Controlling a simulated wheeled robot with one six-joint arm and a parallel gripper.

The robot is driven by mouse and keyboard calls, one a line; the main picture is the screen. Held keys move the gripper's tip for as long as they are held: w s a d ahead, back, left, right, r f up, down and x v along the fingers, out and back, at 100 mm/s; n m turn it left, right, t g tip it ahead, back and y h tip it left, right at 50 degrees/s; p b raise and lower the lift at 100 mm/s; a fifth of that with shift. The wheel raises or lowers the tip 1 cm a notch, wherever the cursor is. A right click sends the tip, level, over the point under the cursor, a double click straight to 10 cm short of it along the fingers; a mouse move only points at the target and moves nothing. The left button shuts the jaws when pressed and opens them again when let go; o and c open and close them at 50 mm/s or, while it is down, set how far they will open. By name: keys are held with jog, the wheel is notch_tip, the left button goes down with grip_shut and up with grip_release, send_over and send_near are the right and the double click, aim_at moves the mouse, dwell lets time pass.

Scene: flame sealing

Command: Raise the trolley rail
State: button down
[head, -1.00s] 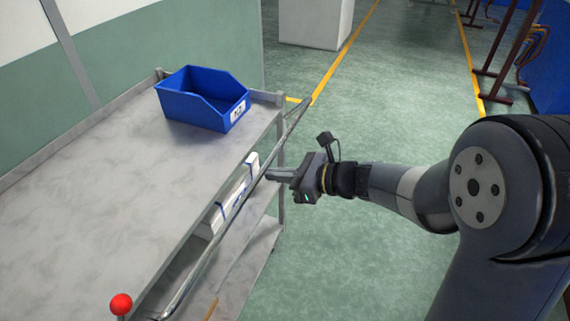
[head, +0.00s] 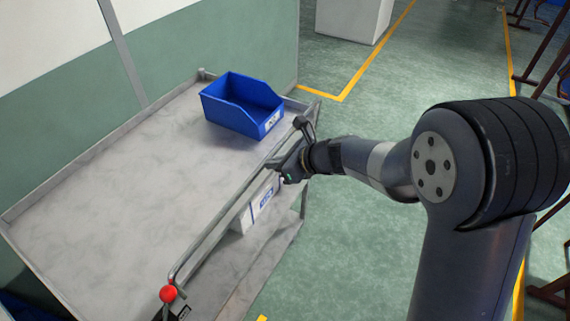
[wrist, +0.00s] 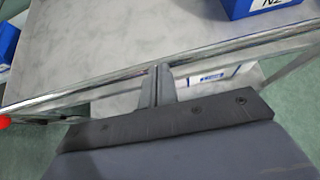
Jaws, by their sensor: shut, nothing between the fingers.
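The trolley rail (head: 222,219) is a thin grey metal bar along the near long side of the trolley (head: 110,190). It runs beside the top deck's edge, from near a red ball knob (head: 168,293) to the far right corner. In the wrist view the rail (wrist: 90,85) crosses the picture at a slant. My gripper (head: 274,164) is shut and empty, at the rail's far half. In the wrist view its fingertips (wrist: 160,69) lie against or just under the rail; whether they touch cannot be told. The gripper body hides a short part of the rail.
A blue bin (head: 235,120) stands on the deck near its far end. White boxes with blue marks (head: 256,204) sit on the lower shelf below the rail. A wall borders the far left side. Green floor (head: 350,240) is open to the right.

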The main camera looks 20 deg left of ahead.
jog(key=shift+a+r, duration=0.2)
jog(key=shift+a, duration=0.7)
jog(key=shift+w+d, duration=0.1)
jog(key=w+a+r+v, duration=0.1)
jog(key=v, duration=1.1)
jog(key=shift+s+d+r, duration=0.25)
jog(key=shift+s+r, duration=0.2)
jog(key=shift+r, duration=0.2)
